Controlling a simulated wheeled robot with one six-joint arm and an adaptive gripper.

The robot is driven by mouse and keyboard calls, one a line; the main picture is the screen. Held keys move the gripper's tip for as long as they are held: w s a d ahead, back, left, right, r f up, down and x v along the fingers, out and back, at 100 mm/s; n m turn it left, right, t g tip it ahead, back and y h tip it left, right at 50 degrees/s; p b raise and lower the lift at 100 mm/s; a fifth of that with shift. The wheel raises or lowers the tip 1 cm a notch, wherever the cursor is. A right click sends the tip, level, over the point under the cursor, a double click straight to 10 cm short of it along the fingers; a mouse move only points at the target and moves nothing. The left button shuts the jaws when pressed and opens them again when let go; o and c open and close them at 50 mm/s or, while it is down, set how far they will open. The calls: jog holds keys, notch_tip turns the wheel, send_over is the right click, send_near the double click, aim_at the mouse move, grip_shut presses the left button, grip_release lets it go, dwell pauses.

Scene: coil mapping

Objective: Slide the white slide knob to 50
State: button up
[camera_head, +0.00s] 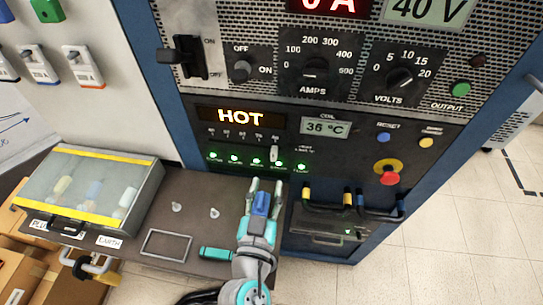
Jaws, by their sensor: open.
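A small white slide knob (274,154) is on the black front panel, right of the middle, below the amber HOT display (240,116). A row of small marks runs along the panel to its left; the numbers are too small to read, so I cannot tell its setting. My gripper (265,184) is open and empty, teal and grey with a blue part between the fingers. It is below the knob, near the panel's lower edge, and apart from it.
Green lights (255,163) line the panel under the slide area. A red emergency button (388,176) and dark handles (352,200) are to the right. A clear yellow-edged case (146,158) stands on the brown shelf (190,215) to the left. A teal-handled item (216,254) lies near my arm.

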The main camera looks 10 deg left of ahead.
aim_at(273, 158)
jog(key=w, duration=0.9)
jog(key=shift+w+d, duration=0.1)
jog(key=shift+d, duration=0.1)
grip_shut()
